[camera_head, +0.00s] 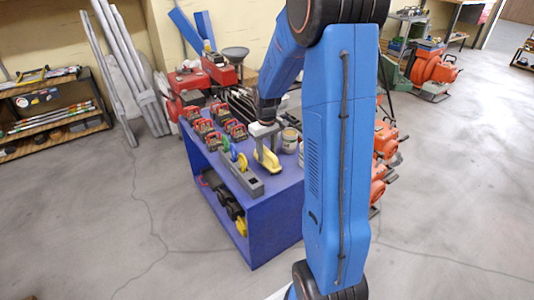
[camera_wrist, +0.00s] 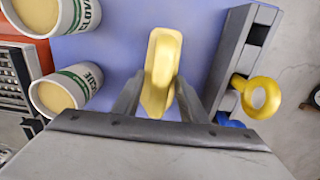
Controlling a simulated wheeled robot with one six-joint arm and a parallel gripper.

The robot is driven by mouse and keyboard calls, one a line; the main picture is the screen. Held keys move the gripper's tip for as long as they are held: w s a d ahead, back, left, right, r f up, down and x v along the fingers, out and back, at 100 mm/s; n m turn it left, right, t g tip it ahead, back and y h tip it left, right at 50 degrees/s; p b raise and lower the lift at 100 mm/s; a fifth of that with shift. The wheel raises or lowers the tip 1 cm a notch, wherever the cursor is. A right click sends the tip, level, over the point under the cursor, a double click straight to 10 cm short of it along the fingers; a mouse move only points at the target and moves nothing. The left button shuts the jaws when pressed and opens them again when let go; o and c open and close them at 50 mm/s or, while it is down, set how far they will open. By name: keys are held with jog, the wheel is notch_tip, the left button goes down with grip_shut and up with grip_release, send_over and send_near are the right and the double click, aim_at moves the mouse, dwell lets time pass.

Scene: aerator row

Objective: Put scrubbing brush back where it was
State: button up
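The scrubbing brush, a yellow oblong piece, appears in the wrist view (camera_wrist: 162,62) between my gripper's fingers. In the head view the yellow brush (camera_head: 267,161) is at the top of the blue-purple table (camera_head: 225,210), below my gripper (camera_head: 266,143). My gripper in the wrist view (camera_wrist: 160,80) has one grey finger close along each side of the brush. I cannot tell whether the fingers press on it, or whether the brush rests on the tabletop. Its underside is hidden.
A grey slotted holder (camera_wrist: 229,55) stands right of the brush, with a yellow ring (camera_wrist: 259,97) beside it. White cans with cream contents (camera_wrist: 66,90) stand left. Several red items (camera_head: 207,127) occupy the table's far left. A lower shelf holds dark objects. Floor to the left is clear.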

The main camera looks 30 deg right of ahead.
notch_tip(320, 180, up, 11)
jog(key=shift+f, duration=0.1)
jog(key=s+a+r+t, duration=0.1)
jog(key=s+a+r, duration=0.4)
jog(key=s, duration=0.2)
jog(key=s+a+r+t, duration=0.1)
jog(key=s+a+r, duration=0.35)
jog(key=s, duration=0.25)
jog(key=s+a+f+t, duration=0.1)
jog(key=s+a, duration=0.5)
jog(key=s, duration=0.9)
jog(key=shift+s+a+f+t, duration=0.2)
jog(key=shift+s+t, duration=0.1)
jog(key=shift+t, duration=0.6)
jog(key=shift+c, duration=0.4)
